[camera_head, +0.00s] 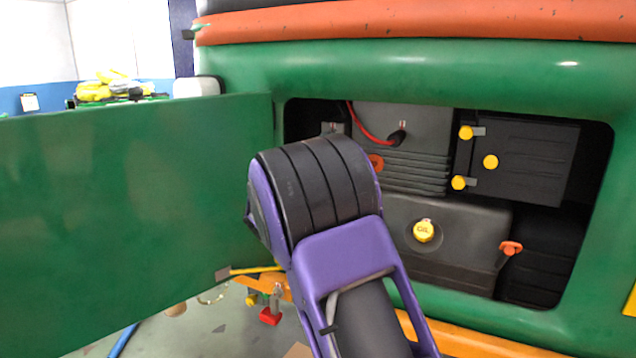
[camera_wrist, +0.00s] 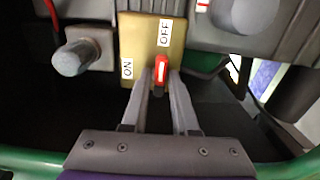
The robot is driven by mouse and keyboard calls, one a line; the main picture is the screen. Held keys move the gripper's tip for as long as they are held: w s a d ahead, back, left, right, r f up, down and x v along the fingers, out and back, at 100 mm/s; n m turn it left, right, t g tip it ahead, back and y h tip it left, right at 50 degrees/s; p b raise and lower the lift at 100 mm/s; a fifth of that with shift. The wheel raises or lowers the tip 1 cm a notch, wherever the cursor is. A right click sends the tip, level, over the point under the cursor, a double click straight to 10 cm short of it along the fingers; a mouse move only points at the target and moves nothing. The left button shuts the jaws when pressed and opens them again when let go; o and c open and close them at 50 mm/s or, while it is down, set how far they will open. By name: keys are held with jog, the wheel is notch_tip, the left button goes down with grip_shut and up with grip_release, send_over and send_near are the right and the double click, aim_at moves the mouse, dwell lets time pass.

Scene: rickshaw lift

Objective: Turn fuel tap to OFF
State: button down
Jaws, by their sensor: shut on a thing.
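The fuel tap (camera_wrist: 161,74) is a small red lever with a pale stripe, in the wrist view. It stands in front of a brass-coloured plate (camera_wrist: 142,38) with an ON label (camera_wrist: 127,68) on the left and an OFF label (camera_wrist: 165,33) above. The lever is below the OFF label and right of the ON label. My gripper (camera_wrist: 160,79) has one finger on each side of the lever and is shut on it. In the head view, my purple and black arm hides the tap and my gripper.
The green vehicle body (camera_head: 400,70) frames the engine opening. Inside are a dark tank with a yellow oil cap (camera_head: 424,231), an orange knob (camera_head: 511,248) and a black box (camera_head: 530,160). The open green door panel (camera_head: 130,220) stands left of my arm. A grey cylindrical knob (camera_wrist: 76,57) is left of the plate.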

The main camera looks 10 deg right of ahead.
dwell(0.4)
jog(key=c, duration=0.8)
grip_release()
jog(key=shift+c, duration=0.2)
jog(key=v, duration=1.7)
jog(key=shift+s+a, duration=0.15)
jog(key=shift+r, duration=0.15)
